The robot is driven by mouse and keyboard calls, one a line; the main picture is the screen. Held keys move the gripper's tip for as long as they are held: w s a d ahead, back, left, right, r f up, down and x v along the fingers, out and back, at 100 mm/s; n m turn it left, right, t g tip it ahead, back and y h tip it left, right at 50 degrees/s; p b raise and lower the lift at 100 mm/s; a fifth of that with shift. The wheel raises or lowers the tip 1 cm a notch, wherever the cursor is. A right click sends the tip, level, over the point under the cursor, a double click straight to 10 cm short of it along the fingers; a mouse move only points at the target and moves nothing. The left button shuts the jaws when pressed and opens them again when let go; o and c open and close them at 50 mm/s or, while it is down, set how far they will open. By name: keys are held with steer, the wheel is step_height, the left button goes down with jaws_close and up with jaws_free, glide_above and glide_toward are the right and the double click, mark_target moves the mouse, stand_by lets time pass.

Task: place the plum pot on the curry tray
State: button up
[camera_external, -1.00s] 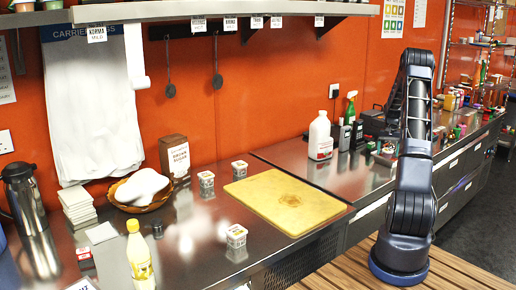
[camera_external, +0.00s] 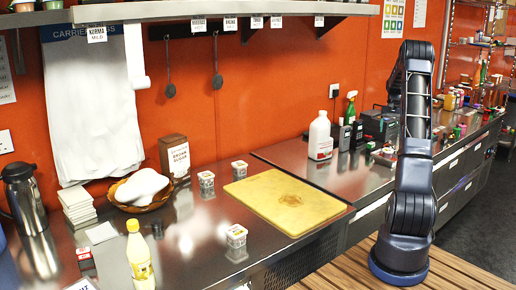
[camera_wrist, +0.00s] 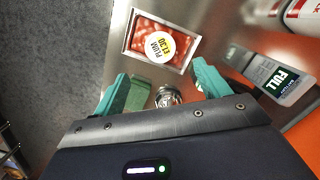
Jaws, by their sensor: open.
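In the wrist view a rectangular, pale-rimmed container (camera_wrist: 142,44) holds red round contents under a label reading "PLUM £1.30". It lies just beyond the fingertips of my gripper (camera_wrist: 162,72), apart from them. The teal fingers are wide apart. A small shiny metal item (camera_wrist: 167,96) shows between them, close to the palm; I cannot tell what it is. In the external view my arm hides the gripper, and I cannot pick out the plum container. No tray there can be read as the curry tray.
A yellow board (camera_external: 285,200) and small white tubs (camera_external: 236,236) lie on the steel counter. A white jug (camera_external: 320,136) and a green spray bottle (camera_external: 351,106) stand farther back.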

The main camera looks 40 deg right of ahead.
steer(key=w+a+r+n+t+h, duration=0.15)
steer(key=a+r, duration=0.45)
steer(key=a, duration=0.6)
steer(key=a+r+n, duration=0.2)
steer(key=a+r, duration=0.4)
steer(key=a, duration=0.5)
steer(key=a+r+n, duration=0.2)
steer(key=a+r, duration=0.5)
steer(key=a, duration=0.5)
steer(key=s+a+r+n+t, duration=0.1)
steer(key=s+a, duration=0.4)
steer(key=a, duration=0.3)
steer(key=s+a+r+n+t, duration=0.15)
steer(key=s+a, duration=0.25)
steer(key=a, duration=0.4)
steer(key=s+a+f+n+t, duration=0.1)
steer(key=s+a+f+n, duration=0.2)
steer(key=s+a, duration=0.8)
steer(key=s+f, duration=0.2)
steer(key=s, duration=0.2)
steer(key=shift+a+f, duration=0.15)
steer(key=shift+a, duration=0.25)
